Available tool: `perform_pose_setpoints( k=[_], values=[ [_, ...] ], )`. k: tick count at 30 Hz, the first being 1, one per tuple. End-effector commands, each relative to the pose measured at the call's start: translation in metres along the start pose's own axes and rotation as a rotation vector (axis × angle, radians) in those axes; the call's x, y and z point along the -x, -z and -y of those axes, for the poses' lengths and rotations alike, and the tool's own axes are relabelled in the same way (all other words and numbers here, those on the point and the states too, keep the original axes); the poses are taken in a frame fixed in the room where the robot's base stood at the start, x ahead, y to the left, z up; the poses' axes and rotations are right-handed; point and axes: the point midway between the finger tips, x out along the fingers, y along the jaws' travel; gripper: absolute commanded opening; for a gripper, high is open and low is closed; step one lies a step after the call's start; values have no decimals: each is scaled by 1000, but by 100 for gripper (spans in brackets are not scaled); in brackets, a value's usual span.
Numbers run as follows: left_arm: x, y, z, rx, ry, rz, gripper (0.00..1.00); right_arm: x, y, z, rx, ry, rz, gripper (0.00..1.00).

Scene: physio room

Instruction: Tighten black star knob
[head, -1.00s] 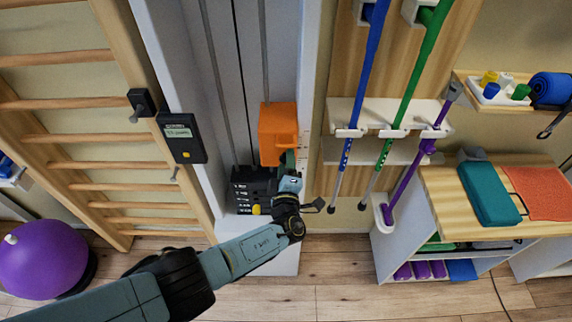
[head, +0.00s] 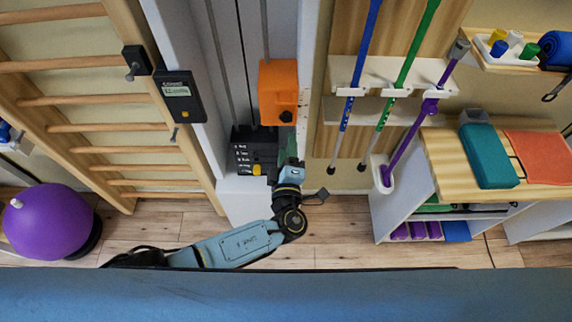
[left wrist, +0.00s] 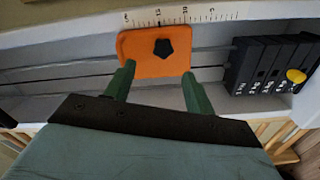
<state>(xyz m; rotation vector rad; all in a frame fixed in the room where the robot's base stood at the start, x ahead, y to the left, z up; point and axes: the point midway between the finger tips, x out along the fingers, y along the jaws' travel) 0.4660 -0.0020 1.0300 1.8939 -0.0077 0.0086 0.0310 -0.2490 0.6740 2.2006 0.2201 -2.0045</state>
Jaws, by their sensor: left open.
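The black star knob (head: 286,116) sits on the face of an orange carriage (head: 278,84) on the white rail column. In the left wrist view, the knob (left wrist: 163,47) stands out on the orange carriage (left wrist: 140,62), beyond my fingertips. My left gripper (head: 287,150) is just below the carriage in the head view, its green fingers partly seen edge-on. In the left wrist view, its two fingers (left wrist: 158,76) are spread apart, with nothing between them. The fingertips overlap the carriage's near edge there; contact cannot be told. My right gripper is not in view.
A black weight stack (head: 255,152) with a yellow knob stands left of my left gripper. A black display box (head: 180,97) is on the column's left side. Wooden wall bars (head: 110,127) are at left. Poles and a wooden shelf unit (head: 450,165) are at right.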

Motion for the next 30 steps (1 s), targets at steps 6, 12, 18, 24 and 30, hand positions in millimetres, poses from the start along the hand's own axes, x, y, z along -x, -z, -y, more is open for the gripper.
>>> perform_pose_setpoints(
  k=[6, 12, 18, 24, 30],
  values=[
    [18, 2, 3, -9, 4, 4, 54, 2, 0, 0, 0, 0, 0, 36],
    [33, 0, 1, -4, 1, 2, 54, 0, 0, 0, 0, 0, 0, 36],
    [43, 1, 3, -6, 5, 2, 54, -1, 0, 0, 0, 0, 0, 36],
    [45, 2, 4, -7, 8, 1, 54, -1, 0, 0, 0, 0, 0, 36],
    [45, 2, 4, -7, 8, 1, 54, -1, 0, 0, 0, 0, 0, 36]
  ],
)
